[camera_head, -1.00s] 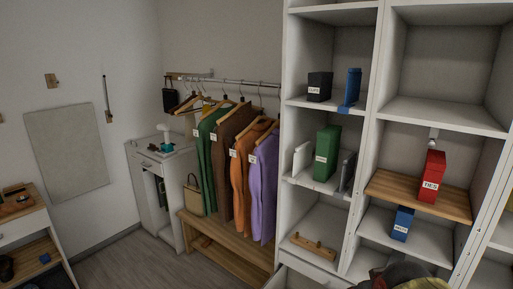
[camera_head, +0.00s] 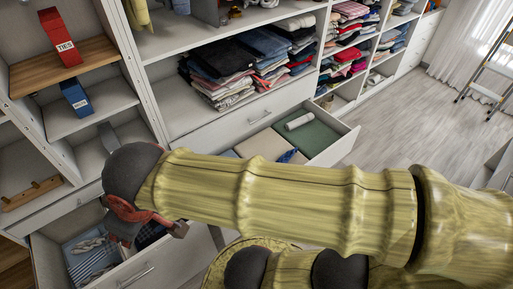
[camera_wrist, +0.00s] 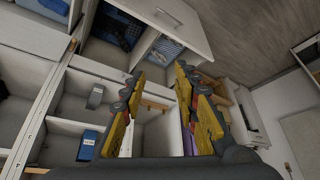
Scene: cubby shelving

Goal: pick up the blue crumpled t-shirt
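My gripper (camera_wrist: 160,72) is open and empty in the wrist view, its two yellow and grey fingers apart. In the head view my gripper (camera_head: 150,225) hangs above a low open drawer (camera_head: 45,262). That drawer holds a light blue striped cloth (camera_head: 88,258) and some dark cloth partly hidden by the gripper. The wrist view shows striped cloth (camera_wrist: 168,48) and dark blue cloth (camera_wrist: 118,28) in separate drawer compartments. A small crumpled blue cloth (camera_head: 289,156) lies in another open drawer, partly hidden by my arm. I cannot tell which is the t-shirt.
The second drawer also holds a green folded cloth (camera_head: 308,135) and a white roll (camera_head: 298,121). Folded clothes (camera_head: 225,70) fill the shelf above. A red TIES box (camera_head: 60,38) and blue box (camera_head: 75,97) stand left.

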